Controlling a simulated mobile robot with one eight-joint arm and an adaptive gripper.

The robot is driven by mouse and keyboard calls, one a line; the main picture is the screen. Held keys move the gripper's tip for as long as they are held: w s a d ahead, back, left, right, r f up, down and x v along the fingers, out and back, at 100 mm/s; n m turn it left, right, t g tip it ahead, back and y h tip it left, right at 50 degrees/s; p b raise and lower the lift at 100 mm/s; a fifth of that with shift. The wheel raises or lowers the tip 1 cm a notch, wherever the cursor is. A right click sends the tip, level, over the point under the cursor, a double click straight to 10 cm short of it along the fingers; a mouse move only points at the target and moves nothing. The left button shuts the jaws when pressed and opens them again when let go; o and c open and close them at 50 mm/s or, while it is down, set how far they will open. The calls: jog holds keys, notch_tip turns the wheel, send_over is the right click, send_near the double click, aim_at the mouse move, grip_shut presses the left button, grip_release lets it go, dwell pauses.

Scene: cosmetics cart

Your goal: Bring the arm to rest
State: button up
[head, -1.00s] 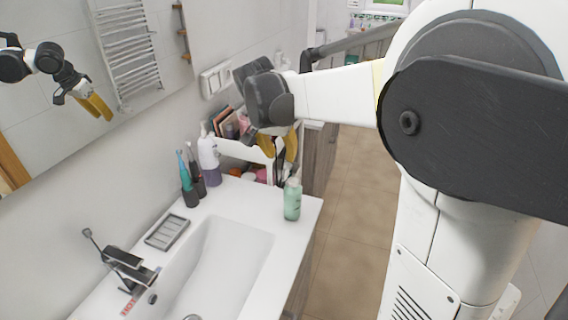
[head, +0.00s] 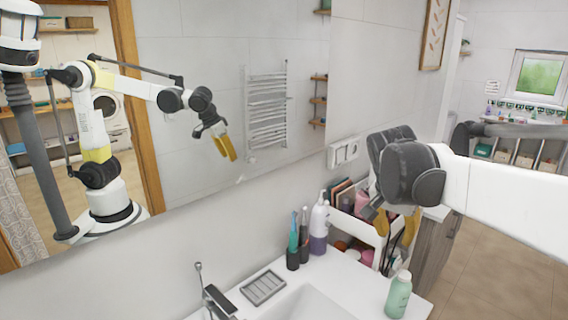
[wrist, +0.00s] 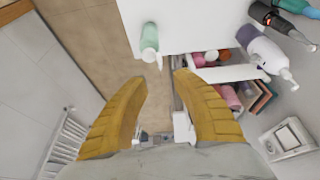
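My gripper (wrist: 160,95) shows in the wrist view with its two yellow fingers spread apart and nothing between them. In the head view my gripper (head: 392,222) hangs above and in front of the white cosmetics cart (head: 352,228), and my arm's dark wrist hides part of both. The cart stands past the end of the washbasin counter and holds bottles, jars and flat boxes. In the wrist view the cart (wrist: 236,72) lies to the right of the fingers. The mirror at the left of the head view also shows my arm and yellow fingers.
A green bottle (head: 398,294) stands near the counter's corner; it is also in the wrist view (wrist: 149,42). A white and purple bottle (head: 319,225), dark cups with toothbrushes (head: 293,256) and a soap dish (head: 263,287) stand along the wall. The floor (head: 490,275) at right is clear.

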jog(key=s+a+f+n+t+y+b, duration=0.1)
jog(key=s+a+f+n, duration=0.3)
jog(key=s, duration=0.5)
jog(key=s+a+f+n+t+y+b, duration=0.2)
jog(key=s+a+f+n, duration=0.3)
jog(key=s+a, duration=0.3)
jog(key=shift+s+f+n+t+y, duration=0.3)
jog(key=shift+s+f+t, duration=0.2)
jog(key=shift+s+t, duration=0.2)
